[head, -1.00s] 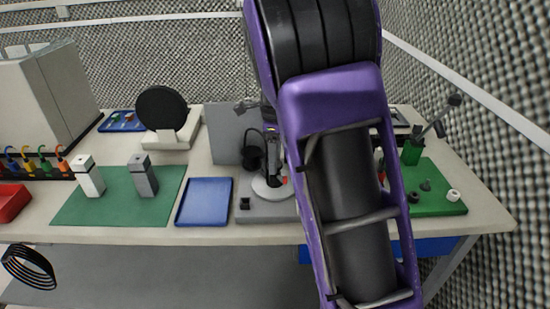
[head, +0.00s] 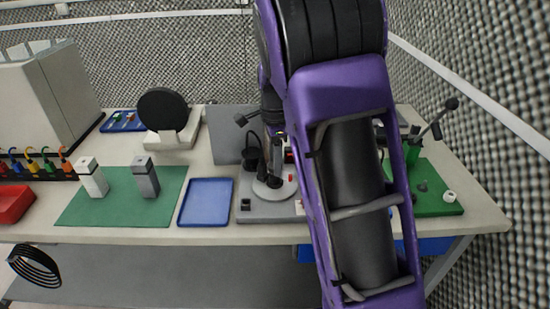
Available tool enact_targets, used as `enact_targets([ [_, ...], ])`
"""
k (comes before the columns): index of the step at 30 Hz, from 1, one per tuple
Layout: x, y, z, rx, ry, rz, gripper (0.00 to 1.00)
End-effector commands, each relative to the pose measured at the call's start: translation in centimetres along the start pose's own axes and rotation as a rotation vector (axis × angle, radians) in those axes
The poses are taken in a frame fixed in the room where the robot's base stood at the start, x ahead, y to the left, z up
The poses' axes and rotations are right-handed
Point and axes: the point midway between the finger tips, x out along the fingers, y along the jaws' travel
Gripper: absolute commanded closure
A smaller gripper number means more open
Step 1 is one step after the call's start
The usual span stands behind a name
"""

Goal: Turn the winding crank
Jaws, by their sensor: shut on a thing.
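The winding crank (head: 289,186) is on a round light-grey disc on a grey base plate in the middle of the bench, with a small red part on its right side. My gripper (head: 276,168) points down over this disc. Its dark fingers are closed at the crank's upright handle, which is mostly hidden by the fingers. My purple forearm covers the right part of the base plate. The exact contact is too small to make out.
A blue tray (head: 206,202) lies just left of the base plate. A green mat (head: 110,208) with two upright blocks is further left. A green board (head: 437,192) with a black-knobbed lever (head: 440,115) stands at the right. A grey panel (head: 226,134) rises behind.

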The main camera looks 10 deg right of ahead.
Motion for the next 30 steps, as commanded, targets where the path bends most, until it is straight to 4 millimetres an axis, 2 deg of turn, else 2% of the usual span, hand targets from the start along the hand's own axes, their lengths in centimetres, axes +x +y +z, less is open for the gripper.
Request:
enact_targets([
  [30, -0.16, -0.07, 0.08, -0.509, -0.001, -0.003, 1.00],
])
